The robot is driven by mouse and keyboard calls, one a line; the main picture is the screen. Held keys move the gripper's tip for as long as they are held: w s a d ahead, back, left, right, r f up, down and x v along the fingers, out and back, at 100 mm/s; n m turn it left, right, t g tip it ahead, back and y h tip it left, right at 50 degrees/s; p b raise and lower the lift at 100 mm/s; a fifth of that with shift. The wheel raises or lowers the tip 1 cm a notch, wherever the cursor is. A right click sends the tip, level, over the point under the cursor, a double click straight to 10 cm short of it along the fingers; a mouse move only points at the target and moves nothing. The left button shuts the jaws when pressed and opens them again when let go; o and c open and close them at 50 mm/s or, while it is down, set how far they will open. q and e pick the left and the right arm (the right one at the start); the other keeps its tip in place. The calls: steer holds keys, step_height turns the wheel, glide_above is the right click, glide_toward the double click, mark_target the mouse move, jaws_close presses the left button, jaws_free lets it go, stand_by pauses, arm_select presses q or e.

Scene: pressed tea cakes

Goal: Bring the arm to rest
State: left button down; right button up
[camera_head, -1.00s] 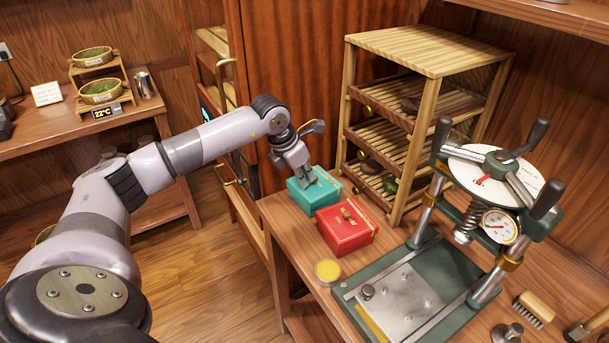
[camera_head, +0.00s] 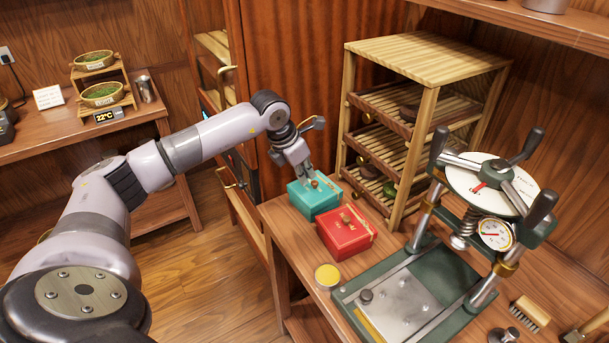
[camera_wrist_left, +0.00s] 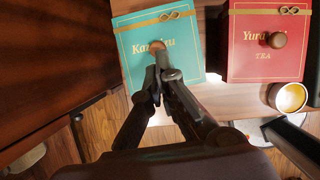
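My left gripper (camera_head: 305,179) is just above the teal box (camera_head: 311,204) in the head view. Whether a finger touches the knob is hard to tell. My right gripper is in neither view.
A red box (camera_head: 345,239) stands beside the teal one, with a yellow-topped tin (camera_head: 327,275) in front. A wooden rack (camera_head: 430,60) rises close behind. A green press (camera_head: 425,262) fills the table's right. Open floor (camera_head: 200,285) lies left of the table.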

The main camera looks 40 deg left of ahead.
arm_select(q)
step_height(320, 180, up, 4)
steer(key=shift+r+p, duration=0.1)
steer(key=shift+p, duration=1.05)
steer(key=shift+s, duration=0.1)
